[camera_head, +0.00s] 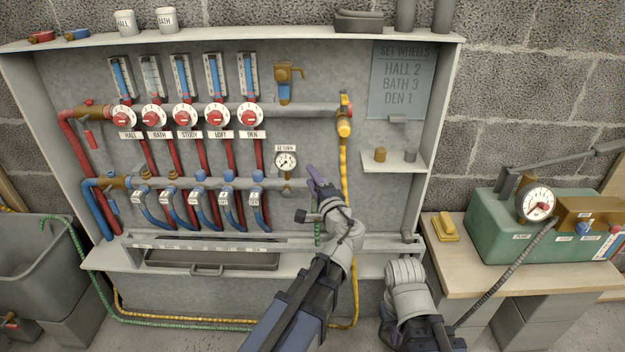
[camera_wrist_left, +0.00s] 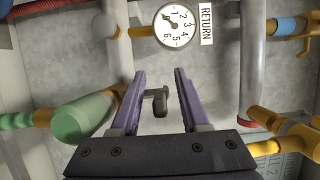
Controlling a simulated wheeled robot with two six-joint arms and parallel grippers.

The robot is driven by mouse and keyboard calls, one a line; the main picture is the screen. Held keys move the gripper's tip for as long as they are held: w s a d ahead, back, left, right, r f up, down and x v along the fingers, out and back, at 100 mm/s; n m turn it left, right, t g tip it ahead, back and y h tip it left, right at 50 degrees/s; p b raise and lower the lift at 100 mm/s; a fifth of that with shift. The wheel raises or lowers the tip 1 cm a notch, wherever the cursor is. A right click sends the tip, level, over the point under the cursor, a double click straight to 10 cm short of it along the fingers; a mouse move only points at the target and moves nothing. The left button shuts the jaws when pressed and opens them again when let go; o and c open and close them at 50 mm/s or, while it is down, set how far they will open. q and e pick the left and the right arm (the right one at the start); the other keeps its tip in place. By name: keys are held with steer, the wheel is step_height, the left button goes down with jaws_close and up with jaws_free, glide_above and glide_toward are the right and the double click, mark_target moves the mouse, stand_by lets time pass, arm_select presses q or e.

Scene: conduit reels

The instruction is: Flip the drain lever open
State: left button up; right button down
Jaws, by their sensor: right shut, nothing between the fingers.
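My left gripper (camera_head: 315,183) is in front of the panel, just right of and below the return gauge (camera_head: 286,161), with purple fingers. In the left wrist view my left gripper (camera_wrist_left: 155,85) is open, its fingers apart. A small grey lever-like part with a rounded knob (camera_wrist_left: 159,102) shows between the fingers; I cannot tell whether they touch it. It may be the drain lever, which my gripper hides in the head view. A brass fitting with a green end (camera_wrist_left: 82,117) lies left of the fingers. My right gripper (camera_head: 388,335) is shut and empty, low near the bottom edge.
Red-dialled flow meters (camera_head: 183,115) and blue-handled valves (camera_head: 200,177) line the panel to the left. A yellow hose (camera_head: 344,180) hangs close right of my left gripper. A small shelf (camera_head: 395,163) and a bench with a green pump box (camera_head: 490,225) stand to the right.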

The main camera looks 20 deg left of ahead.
arm_select(q)
steer(key=v, duration=0.7)
steer(key=shift+s+d, duration=0.25)
steer(key=shift+s, duration=0.1)
stand_by(0.4)
